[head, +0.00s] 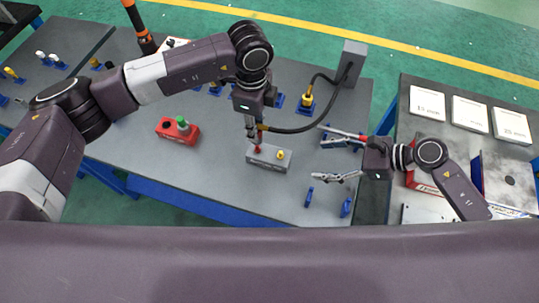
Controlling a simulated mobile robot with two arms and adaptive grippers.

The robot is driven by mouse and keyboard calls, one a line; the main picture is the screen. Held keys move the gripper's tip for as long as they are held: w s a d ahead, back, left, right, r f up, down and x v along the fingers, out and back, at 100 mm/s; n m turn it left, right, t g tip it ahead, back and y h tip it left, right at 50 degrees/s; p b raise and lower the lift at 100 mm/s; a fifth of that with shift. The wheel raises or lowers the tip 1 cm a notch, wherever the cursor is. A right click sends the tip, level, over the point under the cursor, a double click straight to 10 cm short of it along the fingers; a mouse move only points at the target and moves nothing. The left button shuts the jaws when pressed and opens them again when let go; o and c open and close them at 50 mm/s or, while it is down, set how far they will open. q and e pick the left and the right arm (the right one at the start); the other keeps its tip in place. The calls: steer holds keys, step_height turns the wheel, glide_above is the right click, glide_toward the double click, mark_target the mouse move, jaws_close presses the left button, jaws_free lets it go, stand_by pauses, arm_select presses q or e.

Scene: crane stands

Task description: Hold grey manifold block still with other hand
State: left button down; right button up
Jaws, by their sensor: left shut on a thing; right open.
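The grey manifold block (273,164) lies on the near part of the grey table, with a red fitting on its left and a yellow fitting (281,155) on its right. My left gripper (256,143) points down over the block's left end and is shut on the end of a black hose (297,130). The held end sits at or just above the red fitting; contact is not clear. My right gripper (319,158) is open to the right of the block, fingers pointing left, apart from the block.
The hose rises to a grey post (350,62) at the table's back right. A red block (178,131) with a green fitting stands left. Blue holders (346,208) stand at the front right. Table between the two blocks is clear.

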arm_select(q)
steer(key=shift+r+p, duration=0.95)
steer(key=shift+r, duration=1.05)
